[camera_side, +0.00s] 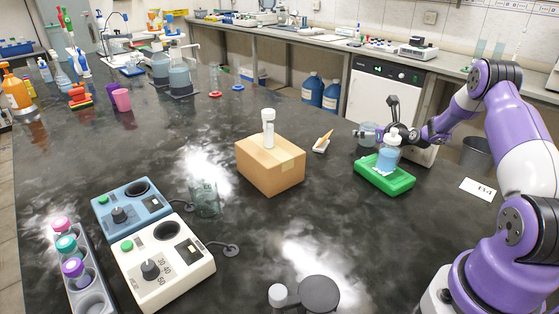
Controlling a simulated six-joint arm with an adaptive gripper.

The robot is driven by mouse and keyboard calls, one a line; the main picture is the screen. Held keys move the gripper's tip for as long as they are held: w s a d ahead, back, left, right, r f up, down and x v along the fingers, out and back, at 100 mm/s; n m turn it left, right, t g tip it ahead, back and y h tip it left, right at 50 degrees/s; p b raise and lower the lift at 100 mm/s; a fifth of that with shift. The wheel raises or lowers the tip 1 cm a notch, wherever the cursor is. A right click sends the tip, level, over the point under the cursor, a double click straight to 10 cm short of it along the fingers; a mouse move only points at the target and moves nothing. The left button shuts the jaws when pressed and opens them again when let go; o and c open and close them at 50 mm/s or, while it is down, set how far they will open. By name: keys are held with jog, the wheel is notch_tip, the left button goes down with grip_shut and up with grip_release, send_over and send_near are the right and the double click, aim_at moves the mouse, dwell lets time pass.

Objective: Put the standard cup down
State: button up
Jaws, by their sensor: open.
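A white-capped clear container with blue liquid (388,157) stands upright on a green tray (393,184) at the right. My gripper (388,128) is open just above and behind it, with its dark fingers near the cap. Whether a finger touches the container cannot be told. A clear cup-like glass piece (368,135) shows at the left side of the gripper, partly hidden. I cannot tell for certain which of these is the standard cup.
A cardboard box (270,168) with a white-topped vial (268,127) on it stands left of the tray. An empty clear beaker (204,198), a blue device (131,211) and a white device (163,265) stand front left.

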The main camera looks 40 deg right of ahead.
jog(key=shift+r, duration=0.15)
jog(key=v, duration=0.5)
jog(key=shift+s+r, duration=0.15)
jog(key=shift+s, duration=0.05)
notch_tip(320, 180, up, 7)
jog(key=w+a+r+n+g+y, duration=0.1)
jog(key=a+r+n+y, duration=0.15)
jog(key=a+n, duration=0.55)
jog(key=a+r+n+g+y, duration=0.1)
jog(key=a+r+n+y, duration=0.15)
jog(key=a+n, duration=0.55)
jog(key=s+a+r+n+g, duration=0.1)
jog(key=s+a+n+g, duration=0.4)
jog(key=s+a+n, duration=1.1)
jog(key=n, duration=0.9)
jog(key=shift+s+r, duration=0.25)
jog(key=shift+s, duration=0.15)
